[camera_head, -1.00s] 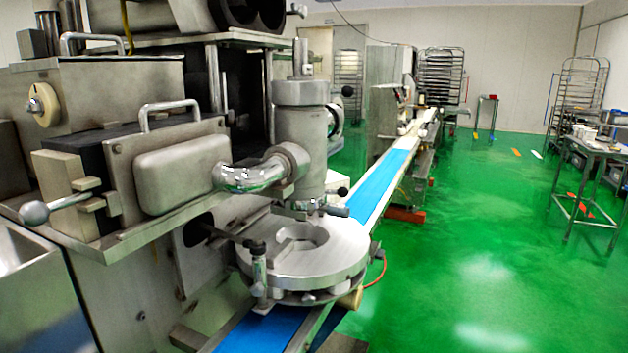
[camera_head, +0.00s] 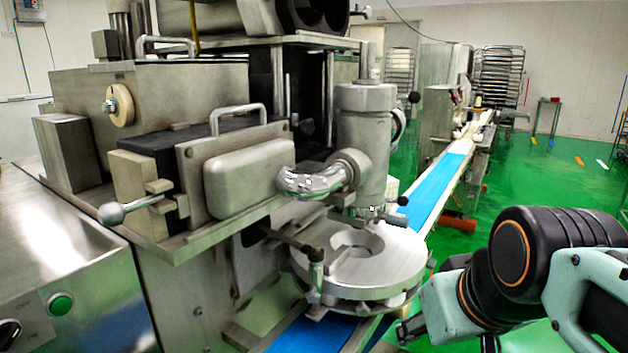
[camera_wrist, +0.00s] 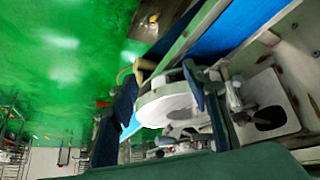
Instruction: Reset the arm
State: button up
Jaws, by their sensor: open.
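My arm (camera_head: 550,260), with black joints and pale green links, reaches in from the lower right of the head view, in front of the floor and just right of the machine's round plate. A dark green shape along the bottom of the wrist view seems to be part of me. The encrusting machine (camera_head: 245,180) fills the left and middle of the head view, with its round metal plate (camera_head: 385,268) over a blue conveyor belt (camera_head: 432,197). The plate also shows in the wrist view (camera_wrist: 165,103), seen at a tilt.
A steel cabinet (camera_head: 75,290) with a green button (camera_head: 60,304) stands at the lower left. A rack (camera_head: 498,80) and a small table (camera_head: 547,115) stand at the back right. Green floor (camera_head: 540,180) lies open right of the conveyor.

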jog(key=s+a+f+g, duration=0.1)
jog(key=s+a+f, duration=0.2)
jog(key=s+f, duration=0.1)
notch_tip(320, 180, up, 23)
jog(key=m+p, duration=0.1)
jog(key=p, duration=2.2)
jog(key=shift+a+f, duration=0.2)
jog(key=shift+a, duration=0.05)
